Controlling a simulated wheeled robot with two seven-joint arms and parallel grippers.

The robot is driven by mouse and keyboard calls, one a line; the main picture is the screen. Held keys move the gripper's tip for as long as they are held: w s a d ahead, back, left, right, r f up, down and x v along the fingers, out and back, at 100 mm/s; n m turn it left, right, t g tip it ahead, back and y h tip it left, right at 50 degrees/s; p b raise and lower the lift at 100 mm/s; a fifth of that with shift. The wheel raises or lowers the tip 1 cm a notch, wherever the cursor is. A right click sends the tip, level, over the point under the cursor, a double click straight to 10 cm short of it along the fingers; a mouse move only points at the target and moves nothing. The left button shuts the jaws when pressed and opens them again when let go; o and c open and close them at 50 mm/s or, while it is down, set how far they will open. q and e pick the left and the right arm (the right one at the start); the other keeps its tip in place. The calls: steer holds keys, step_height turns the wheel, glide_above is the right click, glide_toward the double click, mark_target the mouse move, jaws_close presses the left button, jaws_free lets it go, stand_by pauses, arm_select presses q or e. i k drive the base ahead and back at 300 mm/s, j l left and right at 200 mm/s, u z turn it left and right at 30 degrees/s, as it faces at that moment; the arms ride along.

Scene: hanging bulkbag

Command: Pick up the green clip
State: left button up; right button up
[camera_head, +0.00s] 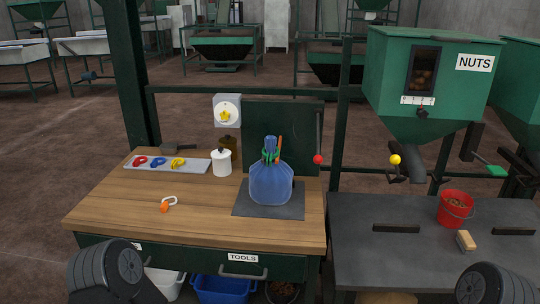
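The green clip (271,155) sits around the neck of a blue bag (271,184). The bag stands upright on a dark mat (241,203) on the right part of the wooden table (205,226). An orange strip (280,145) sticks up beside the bag's neck. How tightly the clip is shut is too small to tell. Neither of my grippers shows in this view. Only dark, rounded parts at the bottom left and bottom right corners are visible, probably my arms.
A grey tray (196,166) holds red, blue and yellow clips. An orange-and-white item (166,205) lies at left. The table's front middle is clear. A red bucket (454,208) stands on the right bench.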

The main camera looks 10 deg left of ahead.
mark_target(272, 156)
steer(key=i+l, duration=0.25)
steer(key=l, duration=0.15)
steer(key=i+l, duration=0.25)
steer(key=l, duration=0.2)
steer(key=i+l, duration=0.25)
steer(key=l, duration=0.15)
steer(key=i+l, duration=0.25)
steer(key=l, duration=0.15)
